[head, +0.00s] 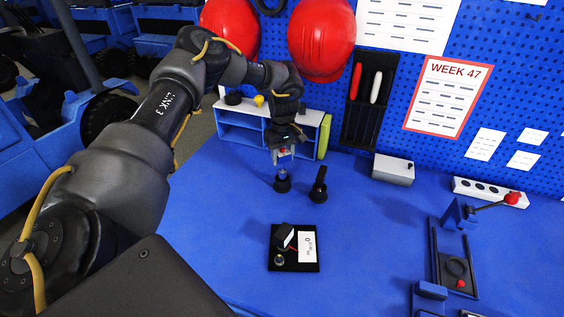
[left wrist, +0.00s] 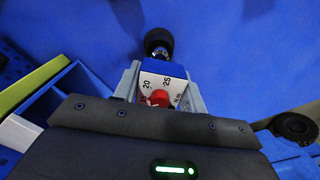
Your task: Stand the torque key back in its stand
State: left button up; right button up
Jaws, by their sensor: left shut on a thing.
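My left gripper (head: 284,157) is shut on the torque key, above the blue table. In the left wrist view the fingers (left wrist: 163,95) hold the key's block (left wrist: 163,82), with a white scale face marked 20 and 25 and a red tip towards the camera. A round black end (left wrist: 158,42) lies beyond the block; in the head view a black round part (head: 282,185) shows just below the gripper. I cannot tell whether it touches the table. A black holder with a short upright (head: 318,191), perhaps the stand, is just right of it. My right gripper is not visible.
A black plate with a white label (head: 308,246) lies nearer on the table. A grey box (head: 393,169), a power strip (head: 489,191) and a red-handled clamp fixture (head: 455,262) are to the right. A low shelf (head: 240,122) stands behind the gripper. The table's middle right is clear.

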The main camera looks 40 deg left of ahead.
aim_at(282, 169)
pick_arm(q)
jog(key=shift+w+a+f, duration=0.1)
jog(key=shift+a+f, duration=0.05)
notch_tip(282, 169, down, 3)
jog(key=shift+p, duration=0.75)
jog(key=shift+f, duration=0.1)
jog(key=shift+f, duration=0.6)
jog(key=o, duration=1.3)
jog(key=shift+c, duration=0.2)
notch_tip(282, 169, up, 13)
jog(key=shift+r+b, duration=0.1)
jog(key=shift+b, duration=1.05)
